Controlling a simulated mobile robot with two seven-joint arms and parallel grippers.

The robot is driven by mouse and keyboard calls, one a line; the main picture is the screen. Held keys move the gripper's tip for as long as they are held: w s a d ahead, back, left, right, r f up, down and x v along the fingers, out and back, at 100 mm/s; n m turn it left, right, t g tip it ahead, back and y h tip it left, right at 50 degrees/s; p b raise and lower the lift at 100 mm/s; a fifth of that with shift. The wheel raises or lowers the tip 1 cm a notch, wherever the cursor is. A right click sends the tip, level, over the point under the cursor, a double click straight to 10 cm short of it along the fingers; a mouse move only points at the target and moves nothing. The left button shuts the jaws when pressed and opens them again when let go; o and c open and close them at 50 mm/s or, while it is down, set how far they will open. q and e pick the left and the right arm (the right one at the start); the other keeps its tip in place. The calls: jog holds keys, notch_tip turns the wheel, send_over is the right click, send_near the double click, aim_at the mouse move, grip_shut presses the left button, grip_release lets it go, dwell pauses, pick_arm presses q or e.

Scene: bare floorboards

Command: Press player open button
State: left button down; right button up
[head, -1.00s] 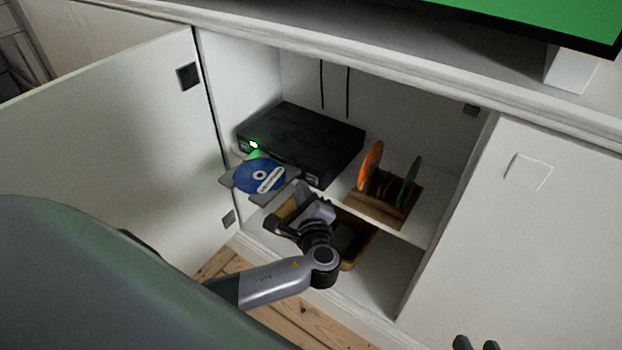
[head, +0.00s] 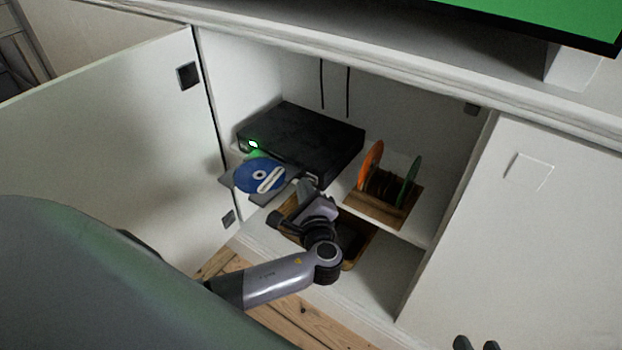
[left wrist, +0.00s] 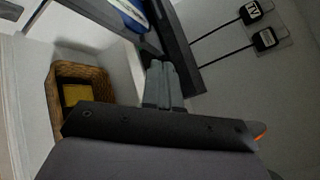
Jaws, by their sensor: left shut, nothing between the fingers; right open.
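The black player (head: 305,138) sits on the cabinet shelf with a green light at the left of its front. Its tray (head: 234,182) is out and bears a blue disc (head: 258,176); the disc also shows at the top of the left wrist view (left wrist: 132,14). My left gripper (head: 312,183) is shut and empty, its tips close to the right part of the player's front. In the left wrist view its fingers (left wrist: 162,72) point at the player's dark edge (left wrist: 176,38). I cannot tell whether they touch. The button is hidden. My right gripper (head: 475,343) shows only at the bottom edge.
A wooden rack (head: 380,208) with an orange disc (head: 370,160) and a green disc (head: 414,168) stands right of the player. A wicker basket (left wrist: 62,100) is below.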

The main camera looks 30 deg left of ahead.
pick_arm(q)
jog(key=shift+w, duration=0.4)
dwell(0.5)
dwell(0.3)
jog(key=shift+s+p, duration=0.5)
jog(key=shift+s, duration=0.35)
jog(key=s+p, duration=0.3)
jog(key=s, duration=0.2)
jog(key=shift+a, duration=0.2)
dwell(2.7)
